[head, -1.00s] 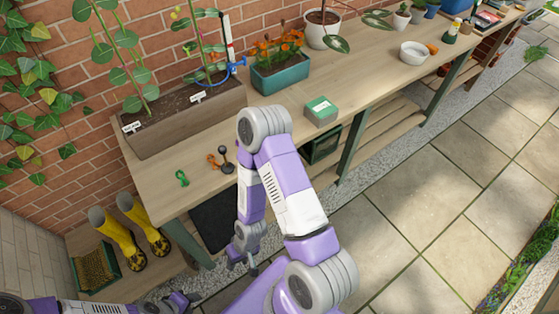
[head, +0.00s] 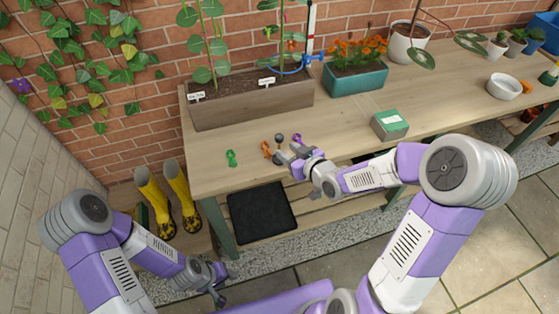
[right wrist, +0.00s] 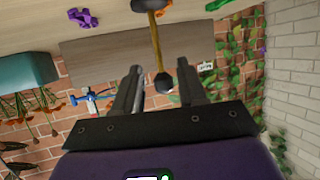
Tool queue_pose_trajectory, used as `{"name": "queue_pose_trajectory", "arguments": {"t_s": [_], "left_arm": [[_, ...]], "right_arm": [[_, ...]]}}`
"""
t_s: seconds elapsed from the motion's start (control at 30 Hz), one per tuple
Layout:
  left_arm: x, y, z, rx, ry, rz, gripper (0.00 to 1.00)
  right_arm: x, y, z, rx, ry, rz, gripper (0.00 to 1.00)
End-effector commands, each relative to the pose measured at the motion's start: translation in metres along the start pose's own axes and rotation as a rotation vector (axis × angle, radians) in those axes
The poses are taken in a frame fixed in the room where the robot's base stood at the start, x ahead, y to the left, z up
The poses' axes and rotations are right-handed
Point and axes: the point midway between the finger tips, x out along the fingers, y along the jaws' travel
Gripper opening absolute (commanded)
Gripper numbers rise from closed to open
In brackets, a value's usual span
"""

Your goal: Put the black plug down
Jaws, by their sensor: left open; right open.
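The black plug (head: 279,138), with a dark round knob on top, stands upright on the wooden bench. In the right wrist view, which is upside down, its black knob (right wrist: 164,83), thin brass-coloured stem and dark base show. My right gripper (head: 287,157) is open at the plug. In the wrist view its fingers (right wrist: 160,85) lie on either side of the knob, with gaps visible; I see no clear contact. My left gripper (head: 221,286) is open and empty, low in front of the bench.
Orange (head: 266,150), green (head: 231,158) and purple (head: 297,139) clips lie near the plug. A long wooden planter (head: 250,108) stands behind, with a teal planter (head: 355,83) to its right. Bare bench lies left of the green clip.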

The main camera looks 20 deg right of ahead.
Motion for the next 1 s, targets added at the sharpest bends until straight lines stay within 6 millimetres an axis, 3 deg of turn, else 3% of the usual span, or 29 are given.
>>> {"name": "queue_pose_trajectory", "arguments": {"t_s": [0.53,0.83,0.87,1.0], "left_arm": [[0.017,-0.006,-0.001,0.0,0.0,0.0,0.43],[0.018,-0.006,-0.001,0.0,0.0,0.0,0.43],[0.018,-0.006,-0.001,0.0,0.0,0.0,0.43],[0.018,-0.006,-0.001,0.0,0.0,0.0,0.43]], "right_arm": [[0.067,0.0,-0.005,-0.013,0.012,0.0,0.41],[0.073,0.001,-0.007,-0.012,0.012,0.002,0.41],[0.073,0.001,-0.007,-0.012,0.012,0.002,0.4],[0.073,0.001,-0.006,-0.012,0.012,0.002,0.18]]}}
